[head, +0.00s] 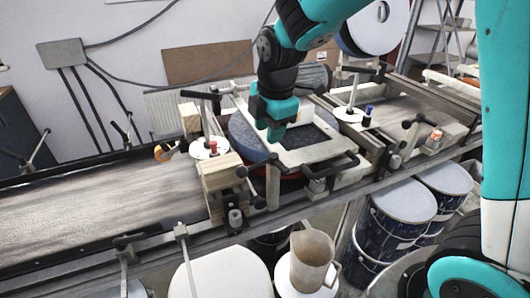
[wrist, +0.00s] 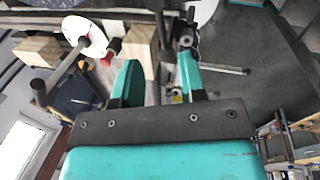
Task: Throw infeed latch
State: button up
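At the left station, a white disc (head: 203,149) carries an upright lever with a dark crossbar (head: 201,95) and a red knob (head: 213,146). A similar white disc (head: 347,114) with a lever and a blue knob (head: 368,112) stands at the right station. No label shows which is the infeed latch. My gripper (head: 275,132) points down over the tray between the stations, right of the red-knob disc. In the wrist view my gripper (wrist: 160,82) has its teal fingers apart with nothing clearly held. The red-knob disc (wrist: 95,38) shows left of the fingers there.
Wooden blocks (head: 220,182) and black clamp handles crowd the left station. A pale-framed tray (head: 313,154) lies under my gripper. The belt (head: 100,205) at the left is bare. Drums (head: 395,220) and a beige jug (head: 311,260) stand below the rail.

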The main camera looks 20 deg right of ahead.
aim_at(264, 161)
jog(key=f, duration=0.3)
jog(key=w+f+p, duration=0.1)
jog(key=f, duration=0.5)
jog(key=shift+w+a, duration=0.15)
jog(key=shift+w, duration=0.25)
grip_shut()
